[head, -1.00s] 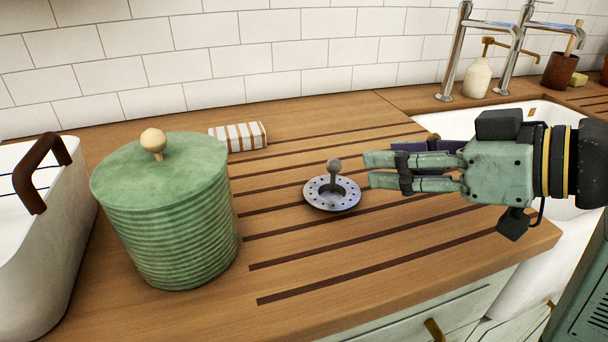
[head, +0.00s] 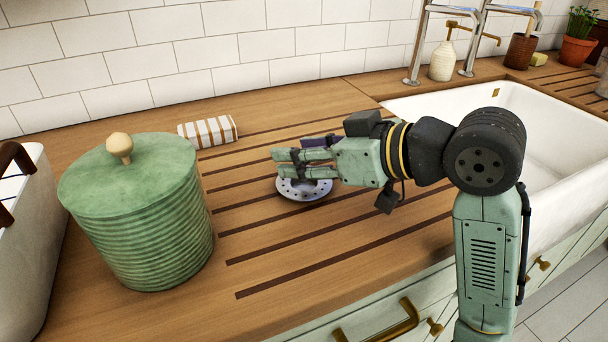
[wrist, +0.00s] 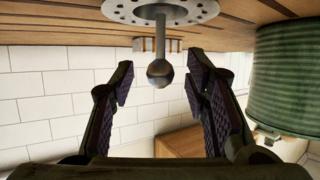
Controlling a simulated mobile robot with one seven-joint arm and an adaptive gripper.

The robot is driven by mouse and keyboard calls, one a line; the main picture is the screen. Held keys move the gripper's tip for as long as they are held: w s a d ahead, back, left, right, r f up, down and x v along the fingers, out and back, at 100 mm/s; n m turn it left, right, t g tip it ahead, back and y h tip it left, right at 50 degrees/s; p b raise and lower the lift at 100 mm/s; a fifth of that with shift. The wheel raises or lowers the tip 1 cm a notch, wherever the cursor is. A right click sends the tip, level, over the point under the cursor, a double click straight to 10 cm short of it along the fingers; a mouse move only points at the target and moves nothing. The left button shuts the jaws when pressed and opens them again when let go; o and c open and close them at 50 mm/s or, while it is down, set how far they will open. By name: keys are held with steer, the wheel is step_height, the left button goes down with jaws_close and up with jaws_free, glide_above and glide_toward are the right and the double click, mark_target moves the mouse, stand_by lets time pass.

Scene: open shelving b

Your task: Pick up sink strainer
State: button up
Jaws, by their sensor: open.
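The sink strainer (head: 303,189) is a round grey metal disc with holes around its rim. In the wrist view the knob sits between the two fingers (wrist: 160,76), with a gap on each side.
A green ribbed canister (head: 140,220) with a round knob stands left of the strainer. A striped cloth (head: 208,131) lies behind, near the tiled wall. A white sink (head: 540,140) is at the right, with taps and a soap bottle (head: 442,61) behind it. Grooved counter in front is clear.

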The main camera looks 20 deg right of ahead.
steer(key=shift+c, duration=0.2)
jaws_close()
stand_by(0.3)
